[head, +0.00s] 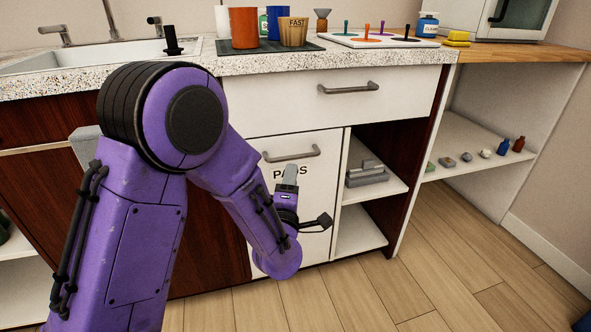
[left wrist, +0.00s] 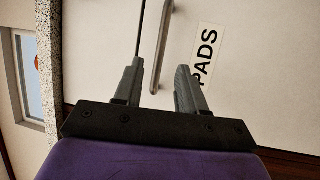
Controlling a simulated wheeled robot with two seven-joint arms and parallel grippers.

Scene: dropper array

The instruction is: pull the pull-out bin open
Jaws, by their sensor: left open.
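The pull-out bin's front (head: 262,188) is a white panel labelled PADS below a white drawer in the head view, flush with the cabinet. Its grey bar handle (head: 291,152) runs along the top. My left gripper (head: 291,170) is open and empty just in front of the panel, a little below the handle in the picture, and covers part of the label. In the left wrist view, the handle (left wrist: 162,40) lies between the two open fingers (left wrist: 159,66), beyond their tips; whether they touch it I cannot tell. My right gripper is out of view.
The drawer above has its own handle (head: 348,87). Open shelves (head: 360,209) with grey items stand right of the bin. The speckled countertop (head: 240,65) carries cups and a dropper tray (head: 372,41). The wooden floor (head: 400,290) in front of the cabinet looks clear.

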